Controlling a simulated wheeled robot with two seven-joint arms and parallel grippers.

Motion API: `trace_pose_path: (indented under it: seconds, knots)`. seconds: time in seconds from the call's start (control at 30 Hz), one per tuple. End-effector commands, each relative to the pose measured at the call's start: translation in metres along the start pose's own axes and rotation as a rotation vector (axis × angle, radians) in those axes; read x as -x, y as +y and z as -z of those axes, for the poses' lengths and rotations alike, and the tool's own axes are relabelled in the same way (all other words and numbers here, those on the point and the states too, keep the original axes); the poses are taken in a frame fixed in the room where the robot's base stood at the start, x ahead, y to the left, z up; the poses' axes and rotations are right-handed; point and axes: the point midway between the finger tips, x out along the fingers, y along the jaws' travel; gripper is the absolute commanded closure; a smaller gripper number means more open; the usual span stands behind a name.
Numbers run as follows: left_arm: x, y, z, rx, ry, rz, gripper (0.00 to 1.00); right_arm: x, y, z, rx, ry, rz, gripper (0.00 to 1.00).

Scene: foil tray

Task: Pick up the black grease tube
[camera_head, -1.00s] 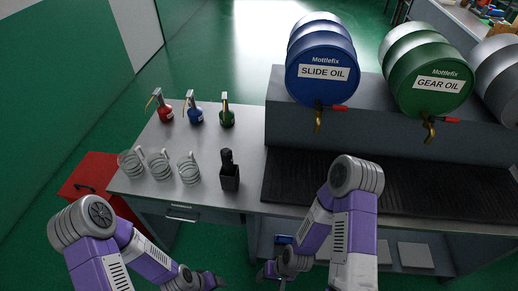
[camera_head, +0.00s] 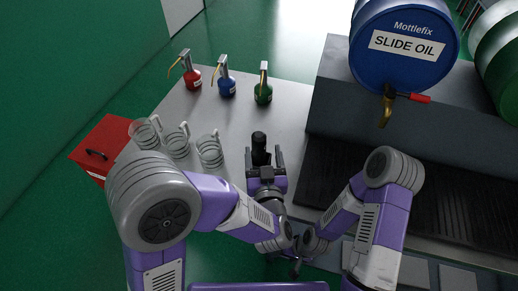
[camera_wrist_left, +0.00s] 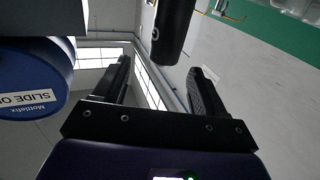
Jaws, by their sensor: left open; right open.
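The black grease tube (camera_head: 259,142) stands upright on the workbench in the head view. Its lower part and the small black holder around it are hidden by my left gripper (camera_head: 264,156). In the left wrist view the tube (camera_wrist_left: 172,32) shows just beyond the tips of my left gripper (camera_wrist_left: 160,68), roughly in line with the gap between the fingers. The left fingers are apart and nothing is clamped between them. My right gripper (camera_head: 296,266) hangs low near the bench's front edge, open and away from the tube.
Clear measuring jugs (camera_head: 208,152) stand left of the tube. Red (camera_head: 193,78), blue (camera_head: 227,87) and green (camera_head: 263,93) oil cans stand behind. A blue slide oil drum (camera_head: 405,47) sits on the raised shelf at right. The bench (camera_head: 222,118) is clear between jugs and cans.

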Motion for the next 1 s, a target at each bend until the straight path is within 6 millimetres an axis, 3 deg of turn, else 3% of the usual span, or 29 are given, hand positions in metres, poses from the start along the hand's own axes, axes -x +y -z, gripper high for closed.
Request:
trace_pose_path:
  seconds: [0.4,0.73,0.77,1.0]
  knots:
    - [-0.057,-0.006,-0.003,0.002,-0.002,0.004,0.29,-0.007,0.003,0.000,0.000,0.000,0.000,0.40]
    - [-0.066,-0.006,-0.002,0.000,-0.002,-0.001,0.29,-0.008,0.003,0.000,0.000,0.000,0.000,0.40]
    - [-0.066,-0.006,-0.002,0.000,-0.002,-0.001,0.30,-0.008,0.003,0.000,0.000,0.000,0.000,0.40]
    - [-0.066,-0.006,-0.003,0.000,-0.002,-0.001,0.67,-0.008,0.003,0.000,0.000,0.000,0.000,0.40]
